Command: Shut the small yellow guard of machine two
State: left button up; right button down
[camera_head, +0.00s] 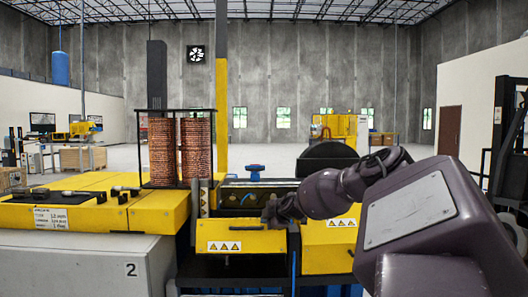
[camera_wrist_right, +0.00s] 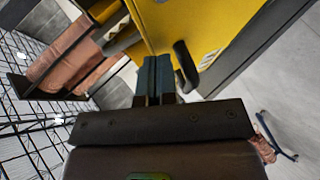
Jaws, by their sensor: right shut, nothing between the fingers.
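The small yellow guard (camera_head: 238,241) of machine two is a yellow panel with warning triangles and a dark handle, at the middle of the head view. Above and behind it the machine's dark inside shows. My right gripper (camera_head: 270,213) is at the guard's upper right edge, shut and empty. In the right wrist view the closed fingers (camera_wrist_right: 156,72) point at a yellow panel (camera_wrist_right: 205,28), close beside its dark handle (camera_wrist_right: 185,66). I cannot tell whether the fingers touch the panel. My left gripper is not in view.
A grey cabinet (camera_head: 80,262) marked 2 stands at the left under a yellow top (camera_head: 155,212). A black wire cage (camera_head: 180,110) holds two copper coils (camera_head: 163,152). Another yellow panel (camera_head: 328,252) is right of the guard. A blue knob (camera_head: 255,172) stands behind it.

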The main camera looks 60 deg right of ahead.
jog(key=f+p, duration=0.1)
jog(key=p, duration=0.1)
jog(key=a+f+t+h+p, duration=0.1)
jog(key=p, duration=0.1)
jog(key=shift+s+f+n, duration=0.2)
jog(key=shift+f+n, duration=0.1)
jog(key=shift+f, duration=0.1)
send_over(265, 254)
jog(key=shift+h, duration=0.4)
jog(key=f, duration=0.4)
jog(key=shift+s+a+f, duration=0.2)
jog(key=shift+s+f, duration=0.15)
jog(key=shift+s, duration=0.05)
jog(key=shift+a+f+b, duration=0.1)
jog(key=shift+f+b, duration=0.4)
jog(key=shift+f, duration=1.55)
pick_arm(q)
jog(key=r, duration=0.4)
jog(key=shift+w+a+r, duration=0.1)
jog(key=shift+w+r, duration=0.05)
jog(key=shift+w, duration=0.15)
pick_arm(e)
jog(key=shift+s+a+f, duration=0.1)
jog(key=shift+s+f, duration=0.05)
jog(key=shift+f, duration=0.15)
